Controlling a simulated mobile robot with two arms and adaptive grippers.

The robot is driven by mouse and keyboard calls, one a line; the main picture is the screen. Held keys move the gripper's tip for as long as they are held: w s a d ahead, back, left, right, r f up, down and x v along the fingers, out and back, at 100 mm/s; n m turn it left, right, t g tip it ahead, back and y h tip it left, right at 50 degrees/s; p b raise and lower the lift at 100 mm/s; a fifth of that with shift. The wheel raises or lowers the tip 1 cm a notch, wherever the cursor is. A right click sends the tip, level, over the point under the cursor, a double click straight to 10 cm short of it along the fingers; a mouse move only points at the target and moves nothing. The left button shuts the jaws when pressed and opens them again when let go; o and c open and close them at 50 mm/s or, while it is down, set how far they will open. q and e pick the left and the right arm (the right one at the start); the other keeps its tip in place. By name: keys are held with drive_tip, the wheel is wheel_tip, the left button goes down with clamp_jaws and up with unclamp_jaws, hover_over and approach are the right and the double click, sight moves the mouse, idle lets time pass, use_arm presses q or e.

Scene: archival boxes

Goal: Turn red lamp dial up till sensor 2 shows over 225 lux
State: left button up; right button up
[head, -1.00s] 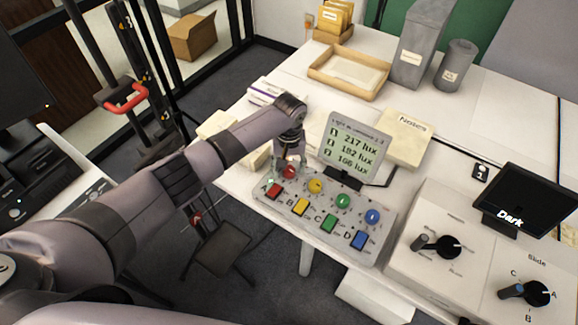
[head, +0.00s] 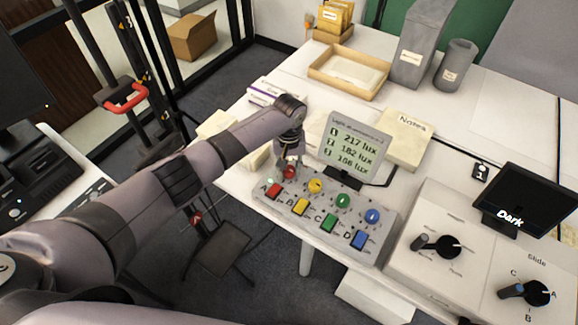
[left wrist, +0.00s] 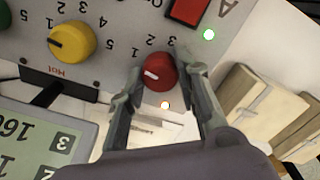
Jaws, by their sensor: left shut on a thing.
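The red dial (head: 289,172) is at the left end of the top row on the sloped lamp panel (head: 262,204). My left gripper (head: 287,163) is shut on it from above. In the left wrist view, the fingers of my left gripper (left wrist: 162,75) sit on either side of the red dial (left wrist: 158,72), and its white mark shows. My right gripper is not in view.
Yellow (head: 315,186), green (head: 343,201) and blue (head: 372,216) dials continue the row, with coloured buttons in front. A red button (left wrist: 187,10) is close to the red dial. A control box with black knobs (head: 448,247) and a dark screen (head: 527,200) stand to the right.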

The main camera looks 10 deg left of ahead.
sight(289, 169)
use_arm(q)
drive_tip(key=shift+c, duration=0.2)
drive_tip(key=m+p, duration=0.1)
drive_tip(key=m, duration=0.2)
drive_tip(key=shift+r, duration=0.1)
drive_tip(key=shift+m+p, duration=0.4)
drive_tip(key=shift+m, duration=1.9)
drive_tip(key=o, duration=1.2)
drive_tip(key=shift+c, duration=0.2)
wheel_tip(289, 169, up, 12)
